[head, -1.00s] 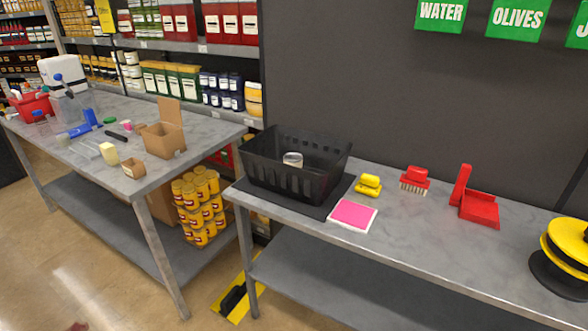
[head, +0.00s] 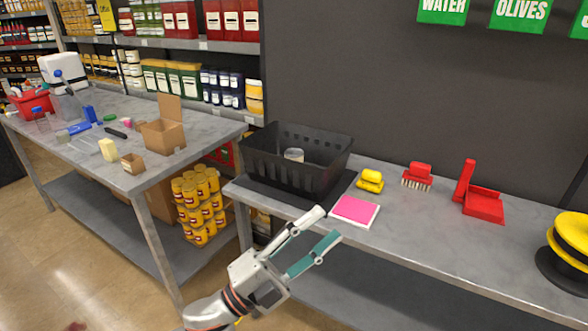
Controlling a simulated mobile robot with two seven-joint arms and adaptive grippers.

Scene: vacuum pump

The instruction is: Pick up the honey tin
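A small tin with a pale lid (head: 293,155) stands inside the black basket (head: 278,178) on the grey table. Its label is hidden by the basket, so I cannot tell whether it is the honey tin. Several yellow tins (head: 200,205) are stacked below the left table; their labels are too small to read. My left gripper (head: 328,226) is open and empty, in front of the grey table's near edge. It is below and right of the basket in the picture, apart from it. My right gripper is not in view.
The grey table (head: 425,232) also holds a pink-and-white pad (head: 354,210), a yellow clip-like item (head: 370,181), a red brush (head: 417,176), a red dustpan (head: 484,204) and a yellow-black reel (head: 570,245). A dark wall stands behind. The basket's rim is raised all around.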

